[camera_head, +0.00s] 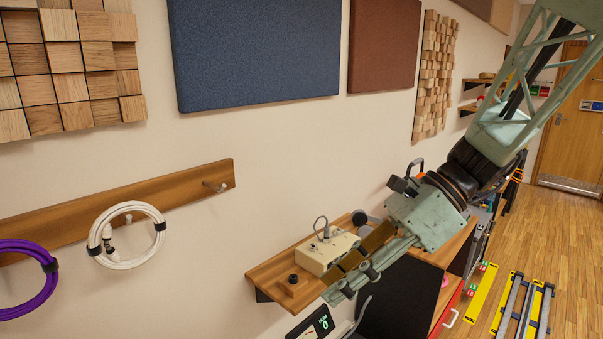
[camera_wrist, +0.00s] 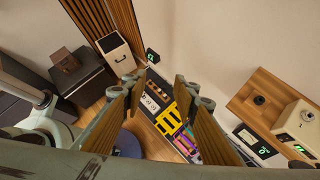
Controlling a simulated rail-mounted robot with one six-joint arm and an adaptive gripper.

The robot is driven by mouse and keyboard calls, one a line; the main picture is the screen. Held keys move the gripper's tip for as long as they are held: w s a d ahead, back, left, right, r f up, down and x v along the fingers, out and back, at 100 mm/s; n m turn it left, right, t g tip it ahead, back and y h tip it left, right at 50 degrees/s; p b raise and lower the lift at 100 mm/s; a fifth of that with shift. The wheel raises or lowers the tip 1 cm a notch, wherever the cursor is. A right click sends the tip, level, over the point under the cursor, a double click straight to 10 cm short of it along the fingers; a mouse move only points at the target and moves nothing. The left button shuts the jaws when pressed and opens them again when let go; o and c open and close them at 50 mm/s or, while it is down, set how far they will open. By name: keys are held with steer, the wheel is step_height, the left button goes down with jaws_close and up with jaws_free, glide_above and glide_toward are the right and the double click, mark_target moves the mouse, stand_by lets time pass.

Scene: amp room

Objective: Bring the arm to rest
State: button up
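My arm comes down from the upper right of the head view, with a pale green wrist block near a wooden wall shelf (camera_head: 272,269). My gripper (camera_head: 352,283) is in front of this shelf and overlaps it in the picture. In the wrist view my gripper (camera_wrist: 159,88) shows two brown-padded fingers standing well apart, with nothing held between them. A cream box with knobs (camera_head: 327,250) stands on the shelf, partly behind the gripper in the head view. It also shows at the right edge of the wrist view (camera_wrist: 298,122). I cannot tell the exact gap between gripper and shelf.
A small black knob-like piece (camera_head: 293,279) sits on the shelf. A white cable coil (camera_head: 127,235) and a purple one (camera_head: 50,266) hang from a wooden rail (camera_head: 75,220). Yellow and grey racks (camera_head: 522,305) lie on the floor. Open wood floor (camera_head: 565,235) shows at right.

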steer(key=s+d+n+t+h+b, duration=0.2)
steer(key=s+d+n+h, duration=0.2)
steer(key=s+d+n, duration=0.3)
steer(key=s+d+r+n+t+h+b, duration=0.1)
steer(key=s+d+n+t+h+b, duration=0.2)
steer(key=s+n, duration=0.9)
steer(key=shift+s+d+r+h, duration=0.15)
steer(key=shift+s+d+h, duration=1)
steer(key=shift+d, duration=1.05)
